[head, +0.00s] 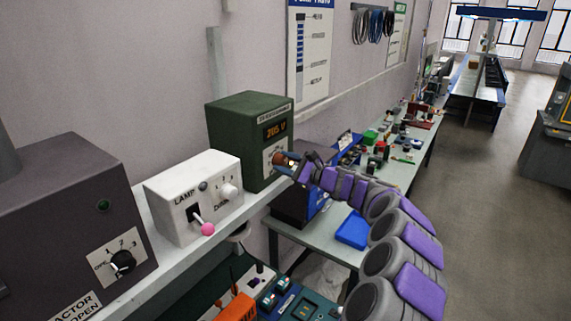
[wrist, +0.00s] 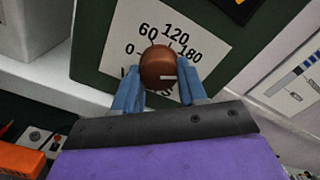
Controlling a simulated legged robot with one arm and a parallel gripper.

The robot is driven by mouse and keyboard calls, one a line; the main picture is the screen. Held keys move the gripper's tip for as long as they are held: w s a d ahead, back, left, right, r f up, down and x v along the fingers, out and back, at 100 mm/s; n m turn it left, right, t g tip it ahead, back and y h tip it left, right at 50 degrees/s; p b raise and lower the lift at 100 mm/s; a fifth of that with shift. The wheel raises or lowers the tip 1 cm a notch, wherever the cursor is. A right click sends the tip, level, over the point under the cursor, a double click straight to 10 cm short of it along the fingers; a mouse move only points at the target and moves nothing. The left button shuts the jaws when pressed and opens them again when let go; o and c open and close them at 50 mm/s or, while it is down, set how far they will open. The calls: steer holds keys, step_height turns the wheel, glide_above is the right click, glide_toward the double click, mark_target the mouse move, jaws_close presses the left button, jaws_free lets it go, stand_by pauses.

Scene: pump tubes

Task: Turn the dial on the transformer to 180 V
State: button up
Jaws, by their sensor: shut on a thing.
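The transformer is a green box (head: 232,133) on the shelf. Its red display (head: 276,130) appears to read 205 V. Its brown round dial (wrist: 158,66) sits on a white scale plate (wrist: 207,38) marked 0, 60, 120 and 180 in the wrist view. A pale mark on the dial's face points toward the right. My gripper (wrist: 159,72) has its blue fingers on either side of the dial and is shut on it. In the head view my gripper (head: 291,163) covers much of the plate.
A white lamp box (head: 183,180) with a pink-tipped lever (head: 207,229) stands left of the transformer. A dark reactor box (head: 60,215) is further left. A workbench (head: 318,236) with several parts lies below and beyond. The aisle floor (head: 500,150) is clear.

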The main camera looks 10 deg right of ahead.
steer(key=n+b, duration=0.1)
steer(key=b, duration=0.2)
steer(key=shift+f, duration=0.3)
steer(key=n+b, duration=0.1)
steer(key=b, duration=0.1)
steer(key=shift+n+b, duration=0.4)
steer(key=shift+r+b, duration=0.15)
steer(key=shift+b, duration=0.15)
steer(key=shift+n, duration=0.3)
steer(key=o, duration=1.1)
steer(key=shift+r, duration=0.1)
steer(key=shift+c, duration=0.2)
steer(key=b+v, duration=0.2)
steer(key=v, duration=1.5)
steer(key=shift+d, duration=0.3)
